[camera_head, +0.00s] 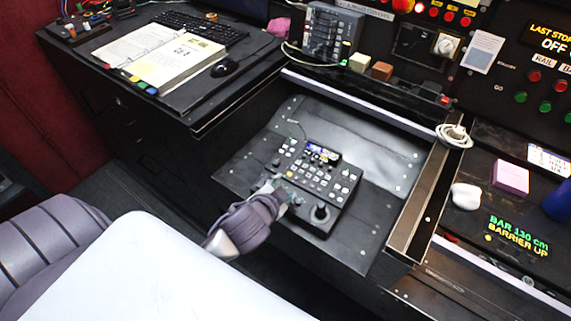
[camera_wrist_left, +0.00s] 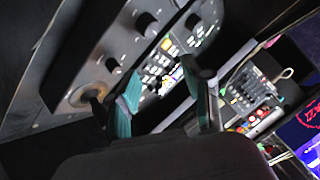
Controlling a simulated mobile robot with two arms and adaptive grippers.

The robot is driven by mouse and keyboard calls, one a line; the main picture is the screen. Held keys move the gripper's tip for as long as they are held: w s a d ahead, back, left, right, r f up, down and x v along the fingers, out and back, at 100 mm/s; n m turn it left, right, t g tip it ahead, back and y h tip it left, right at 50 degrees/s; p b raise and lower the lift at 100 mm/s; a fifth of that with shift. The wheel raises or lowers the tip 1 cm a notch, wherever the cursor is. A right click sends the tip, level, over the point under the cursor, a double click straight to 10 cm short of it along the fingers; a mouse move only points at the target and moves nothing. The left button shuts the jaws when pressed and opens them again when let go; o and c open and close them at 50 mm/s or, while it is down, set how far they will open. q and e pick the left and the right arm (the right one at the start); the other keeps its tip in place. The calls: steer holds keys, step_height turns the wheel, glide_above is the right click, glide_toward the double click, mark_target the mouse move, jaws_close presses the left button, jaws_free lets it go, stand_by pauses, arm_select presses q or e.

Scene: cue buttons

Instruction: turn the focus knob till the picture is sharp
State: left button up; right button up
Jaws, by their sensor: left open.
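A black control panel (camera_head: 345,190) lies on the dark desk top, with rows of small buttons, several knobs and a small lit display (camera_head: 322,152). A black knob or stick (camera_head: 320,212) on a round base stands at its near end. In the left wrist view that round base (camera_wrist_left: 86,96) and two dark knobs (camera_wrist_left: 148,25) show; I cannot tell which is the focus knob. My left gripper (camera_head: 283,191) is open over the panel's near left edge, its teal fingers (camera_wrist_left: 165,95) apart with nothing held. It hides part of the panel. The display's sharpness is too small to judge.
An open binder (camera_head: 150,55), a keyboard (camera_head: 200,27) and a mouse (camera_head: 224,67) lie on the upper left desk. A metal rail (camera_head: 425,205) runs right of the panel. A pink block (camera_head: 511,178) and a white cup-like thing (camera_head: 466,196) stand farther right.

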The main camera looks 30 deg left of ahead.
arm_select(q)
steer(key=w+d+r+m+t+h, duration=0.3)
steer(key=w+r+m+t+h, duration=0.1)
steer(key=r+m, duration=0.4)
steer(key=w+d+r+m+t+h, duration=0.4)
steer(key=w+r+m+h, duration=0.1)
steer(key=r, duration=0.6)
steer(key=s+d+r+m+g+h, duration=0.25)
steer(key=d+m+h, duration=0.2)
steer(key=m, duration=0.25)
steer(key=m+g+y+b, duration=0.1)
steer(key=m+g+y, duration=1)
steer(key=m, duration=0.5)
glide_toward(276, 161)
steer(key=shift+g+h, duration=0.45)
steer(key=shift+g, duration=0.3)
steer(key=x, duration=0.5)
steer(key=w+p+x, duration=0.1)
steer(key=x, duration=0.2)
steer(key=shift+w+a+f, duration=0.1)
steer(key=shift+w+a, duration=0.05)
steer(key=shift+a, duration=0.2)
arm_select(e)
steer(key=shift+s+r, duration=0.1)
steer(key=shift+s, duration=0.3)
